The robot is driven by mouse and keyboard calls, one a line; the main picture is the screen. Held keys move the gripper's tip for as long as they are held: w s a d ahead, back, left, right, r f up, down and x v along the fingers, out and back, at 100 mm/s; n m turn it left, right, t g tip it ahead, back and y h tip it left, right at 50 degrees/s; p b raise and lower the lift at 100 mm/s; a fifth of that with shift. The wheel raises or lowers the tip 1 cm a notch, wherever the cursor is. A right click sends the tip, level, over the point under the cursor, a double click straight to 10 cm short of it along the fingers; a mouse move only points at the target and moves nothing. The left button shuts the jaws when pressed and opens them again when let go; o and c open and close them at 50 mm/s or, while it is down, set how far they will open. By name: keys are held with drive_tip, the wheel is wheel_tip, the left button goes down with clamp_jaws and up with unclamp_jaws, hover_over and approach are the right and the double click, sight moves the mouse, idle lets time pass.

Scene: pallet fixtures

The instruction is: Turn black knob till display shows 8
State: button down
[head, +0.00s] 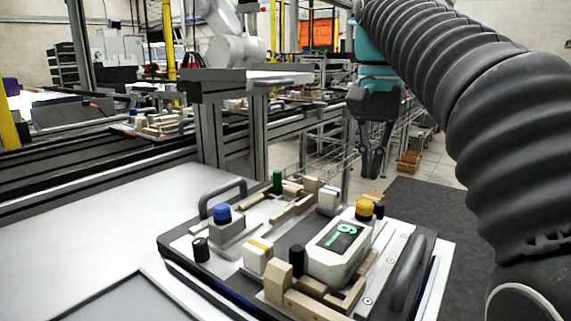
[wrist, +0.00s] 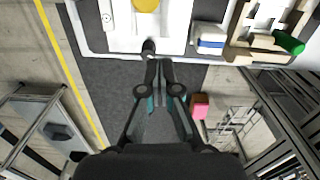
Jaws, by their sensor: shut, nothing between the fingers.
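The display (head: 342,240) sits in a white housing on the pallet fixture and shows a green digit, seen at an angle; I cannot tell whether it is a 6 or a 9. Several black round parts stand on the fixture. One black knob (head: 379,210) is beside the yellow button (head: 365,209); it also shows in the wrist view (wrist: 148,47). Another black cylinder (head: 201,250) with a pale top is at the left corner, and a dark post (head: 297,260) stands left of the display. My gripper (head: 374,176) is shut and empty, pointing down above and beyond the fixture's far right side.
The fixture plate (head: 180,268) has grey handles (head: 408,270), a blue button (head: 222,213), a green cylinder (head: 277,181) and wooden blocks. It rests on a white table (head: 90,230). A conveyor frame stands behind.

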sight(378, 211)
drive_tip(key=shift+w+a+f+m+b, duration=0.15)
drive_tip(key=shift+f+m+b, duration=0.6)
drive_tip(key=shift+m, duration=2.4)
drive_tip(key=shift+w+d+f+m+b, duration=0.2)
drive_tip(key=shift+f+m, duration=1)
drive_tip(key=shift+m, duration=2)
drive_tip(key=shift+w+a+f+m+b, duration=0.15)
drive_tip(key=shift+f+m+b, duration=0.6)
drive_tip(key=shift+m, duration=2.4)
drive_tip(key=shift+s+f+p, duration=0.1)
drive_tip(key=shift+f+p, duration=0.1)
drive_tip(key=shift+p, duration=0.15)
drive_tip(key=shift+w+d+r+p, duration=0.1)
drive_tip(key=shift+w+d+p, duration=0.25)
drive_tip(key=shift+p, duration=1.05)
drive_tip(key=shift+w, duration=0.1)
